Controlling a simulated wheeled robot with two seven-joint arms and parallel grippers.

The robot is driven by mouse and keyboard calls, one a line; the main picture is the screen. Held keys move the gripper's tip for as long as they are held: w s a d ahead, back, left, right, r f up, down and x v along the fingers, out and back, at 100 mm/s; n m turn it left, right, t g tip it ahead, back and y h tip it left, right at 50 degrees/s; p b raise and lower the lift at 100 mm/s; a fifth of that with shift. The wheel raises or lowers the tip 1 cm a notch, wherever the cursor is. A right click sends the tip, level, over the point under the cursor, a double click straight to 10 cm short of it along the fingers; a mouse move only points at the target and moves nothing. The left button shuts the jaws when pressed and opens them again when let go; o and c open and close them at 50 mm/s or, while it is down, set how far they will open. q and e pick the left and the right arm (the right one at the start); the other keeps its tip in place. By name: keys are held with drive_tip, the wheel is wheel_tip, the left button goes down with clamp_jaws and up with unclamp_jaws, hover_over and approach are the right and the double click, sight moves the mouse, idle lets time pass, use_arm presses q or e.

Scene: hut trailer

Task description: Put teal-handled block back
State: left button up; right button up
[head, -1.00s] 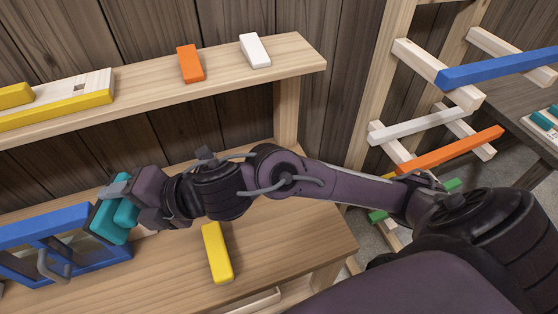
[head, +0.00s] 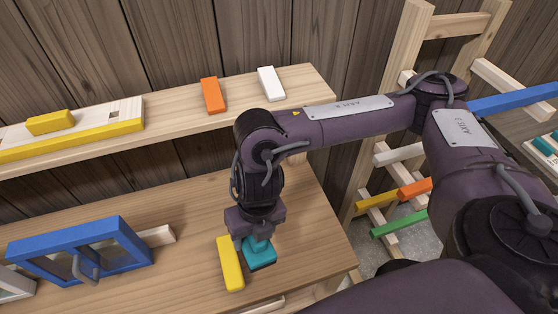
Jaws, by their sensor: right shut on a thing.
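The teal-handled block (head: 261,256) is at the front right of the wooden bench, just right of a yellow bar (head: 230,264). My right gripper (head: 257,240) points down over it and is shut on its upper part. The gripper hides part of the block. I cannot tell whether the block touches the bench top or hangs just above it. My left gripper is not in view.
A blue-framed box (head: 128,240) with a grey handle stands on the bench at left. The shelf (head: 175,122) behind holds a board with a square hole (head: 125,113), an orange block (head: 213,95) and a white block (head: 271,83). A rack with coloured bars (head: 400,226) stands at right.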

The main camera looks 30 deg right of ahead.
drive_tip(key=d+r+m+h+p, duration=0.1)
drive_tip(key=d+r, duration=0.2)
drive_tip(key=d, duration=0.6)
drive_tip(key=b, duration=0.6)
hover_over(287, 248)
drive_tip(key=shift+m, duration=0.3)
wheel_tip(287, 248, down, 17)
drive_tip(key=shift+r, duration=0.2)
drive_tip(key=shift+f, duration=1.6)
drive_tip(key=shift+c, duration=0.4)
drive_tip(key=shift+s, duration=0.15)
drive_tip(key=o, duration=0.7)
drive_tip(key=shift+f, duration=0.1)
drive_tip(key=shift+o, duration=1.3)
